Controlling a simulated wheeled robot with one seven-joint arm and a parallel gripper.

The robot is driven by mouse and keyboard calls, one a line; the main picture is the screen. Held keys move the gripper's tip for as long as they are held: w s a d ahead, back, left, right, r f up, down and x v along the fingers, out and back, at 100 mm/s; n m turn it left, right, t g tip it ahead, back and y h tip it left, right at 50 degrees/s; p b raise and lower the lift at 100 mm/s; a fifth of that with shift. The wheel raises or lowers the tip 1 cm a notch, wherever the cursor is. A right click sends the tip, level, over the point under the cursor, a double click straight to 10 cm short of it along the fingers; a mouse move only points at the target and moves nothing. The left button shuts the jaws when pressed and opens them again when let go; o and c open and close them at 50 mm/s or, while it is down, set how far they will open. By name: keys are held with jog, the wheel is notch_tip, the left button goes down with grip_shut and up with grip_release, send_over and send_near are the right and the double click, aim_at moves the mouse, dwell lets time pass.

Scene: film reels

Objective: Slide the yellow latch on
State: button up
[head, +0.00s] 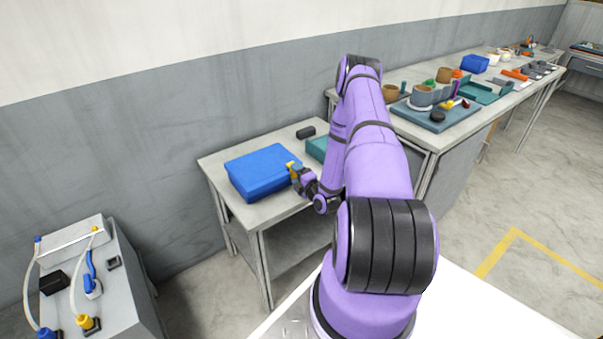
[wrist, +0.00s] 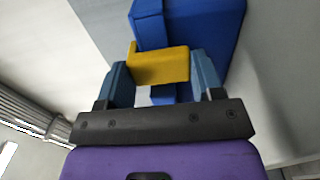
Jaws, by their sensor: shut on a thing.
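The yellow latch (wrist: 160,66) sits at the side of a blue case (head: 262,170), which lies on a small grey table. In the wrist view the latch is between my gripper's two blue-grey fingers (wrist: 158,82), and my gripper is shut on it. The blue case (wrist: 205,25) also shows beyond the latch there. In the head view my gripper (head: 297,174) is at the case's right end, with a bit of the yellow latch (head: 290,165) showing beside it. The fingers hide part of the latch, so I cannot tell how far on it sits.
The table (head: 225,157) also bears a small black object (head: 306,132) and a teal object (head: 317,148), partly hidden by my arm. A long bench with a blue tray (head: 435,118) and several parts stands at the right. A grey cabinet (head: 120,300) with hoses stands at the lower left.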

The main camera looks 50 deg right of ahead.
jog(key=o, duration=1.3)
jog(key=v, duration=1)
jog(key=shift+s, duration=0.4)
jog(key=shift+w+a, duration=0.1)
